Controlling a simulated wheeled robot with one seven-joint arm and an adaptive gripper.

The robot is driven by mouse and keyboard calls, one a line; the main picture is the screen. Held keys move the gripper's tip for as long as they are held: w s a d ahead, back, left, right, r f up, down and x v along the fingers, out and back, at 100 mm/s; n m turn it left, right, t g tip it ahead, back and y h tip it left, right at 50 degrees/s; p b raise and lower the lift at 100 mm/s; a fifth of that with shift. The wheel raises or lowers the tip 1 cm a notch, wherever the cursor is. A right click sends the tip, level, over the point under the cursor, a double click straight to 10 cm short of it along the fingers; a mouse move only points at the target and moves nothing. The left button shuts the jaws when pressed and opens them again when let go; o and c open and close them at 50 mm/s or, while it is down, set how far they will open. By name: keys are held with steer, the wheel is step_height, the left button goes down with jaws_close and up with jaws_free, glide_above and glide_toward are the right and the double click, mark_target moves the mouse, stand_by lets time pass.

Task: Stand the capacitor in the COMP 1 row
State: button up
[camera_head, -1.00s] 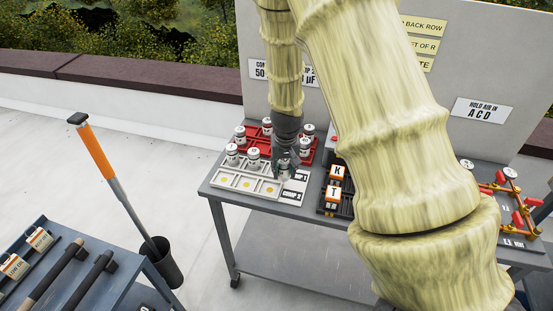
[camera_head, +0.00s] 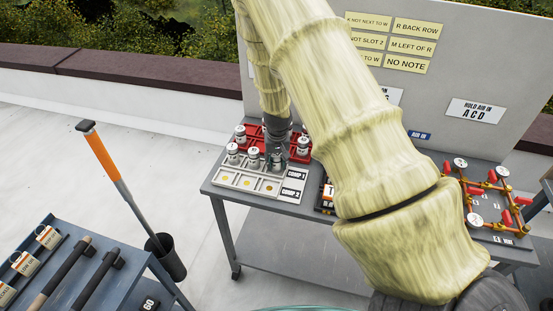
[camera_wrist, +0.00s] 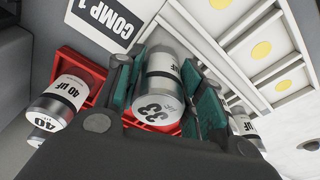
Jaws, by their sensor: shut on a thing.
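My gripper (camera_head: 275,163) is over the right end of the white tray (camera_head: 232,184) beside the COMP 1 label (camera_head: 296,174). In the wrist view its teal pads (camera_wrist: 163,92) are shut on a silver capacitor (camera_wrist: 160,62) with a white label and dark band, its top marked 33. The capacitor's base is over the white tray; I cannot tell whether it touches. Two other capacitors (camera_head: 233,155) (camera_head: 254,158) stand to the left, in the tray's back row. The front row, by the COMP 2 label (camera_head: 290,191), shows yellow dots in empty compartments.
A red tray (camera_head: 252,131) behind holds more capacitors; one marked 40 µF (camera_wrist: 58,103) is close to my gripper. A gauge manifold (camera_head: 487,195) lies at the table's right. Note signs (camera_head: 408,63) hang on the back panel. A tool cart (camera_head: 78,262) stands front left.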

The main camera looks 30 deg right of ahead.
mark_target(277, 170)
stand_by(0.3)
steer(key=shift+f, duration=0.2)
steer(key=o, duration=1.1)
steer(key=shift+r, duration=0.15)
step_height(277, 170, up, 12)
steer(key=s+b, duration=0.1)
steer(key=b, duration=0.2)
steer(key=shift+s+a, duration=0.35)
steer(key=shift+a, duration=0.1)
